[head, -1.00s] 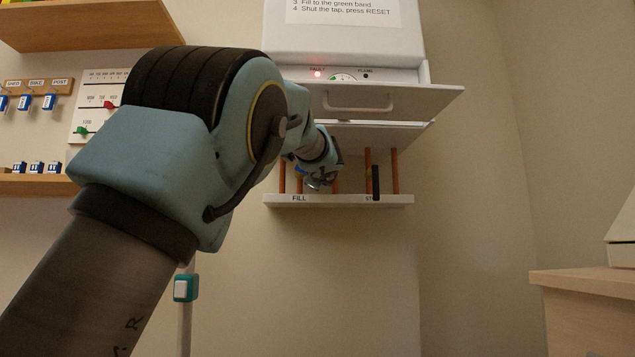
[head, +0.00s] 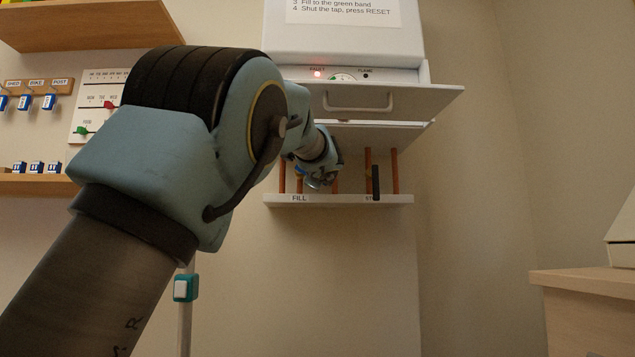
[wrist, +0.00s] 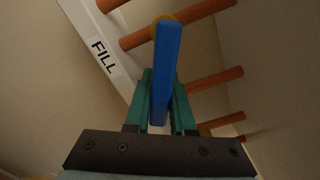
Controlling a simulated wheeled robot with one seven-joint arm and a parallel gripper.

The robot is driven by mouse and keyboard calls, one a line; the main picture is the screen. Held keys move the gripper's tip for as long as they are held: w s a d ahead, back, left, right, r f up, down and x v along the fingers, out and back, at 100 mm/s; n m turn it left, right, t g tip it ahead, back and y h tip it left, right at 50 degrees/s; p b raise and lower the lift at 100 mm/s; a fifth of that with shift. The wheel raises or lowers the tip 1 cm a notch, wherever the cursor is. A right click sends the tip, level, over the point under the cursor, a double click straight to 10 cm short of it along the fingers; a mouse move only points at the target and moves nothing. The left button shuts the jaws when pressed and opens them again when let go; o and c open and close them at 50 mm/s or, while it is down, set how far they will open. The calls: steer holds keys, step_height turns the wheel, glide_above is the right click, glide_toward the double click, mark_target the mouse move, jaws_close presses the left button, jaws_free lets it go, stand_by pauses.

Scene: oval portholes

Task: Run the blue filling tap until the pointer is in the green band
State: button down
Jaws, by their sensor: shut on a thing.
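The blue tap handle (wrist: 167,72) stands between the green fingers of my gripper (wrist: 160,100) in the wrist view, and the gripper is shut on it. The handle meets a yellowish fitting at its far end, on a copper pipe (wrist: 150,35). The FILL label (wrist: 103,57) is on the white rail beside it. In the head view my gripper (head: 318,180) is at the pipes under the white boiler (head: 345,38), and my arm hides most of the tap. The gauge (head: 343,77) shows only as a green-edged sliver above the lowered flap; its pointer cannot be made out.
The boiler's flap (head: 390,100) hangs open above the pipes. A red FAULT light (head: 317,74) is lit. A black handle (head: 376,182) hangs on another pipe to the right. Key hooks (head: 38,88) are on the left wall, and a wooden cabinet (head: 585,282) stands at right.

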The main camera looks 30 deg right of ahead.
stand_by(0.4)
steer(key=shift+s+d+r+n+b, duration=0.15)
steer(key=shift+r+n, duration=0.3)
steer(key=shift+n, duration=0.5)
steer(key=shift+w+r+n+b, duration=0.15)
steer(key=shift+r+n, duration=0.25)
steer(key=shift+n, duration=0.6)
steer(key=shift+s+d+r+n+b, duration=0.15)
steer(key=shift+r+n, duration=0.3)
steer(key=shift+n, duration=0.5)
steer(key=c, duration=1)
jaws_free()
steer(key=shift+c, duration=0.2)
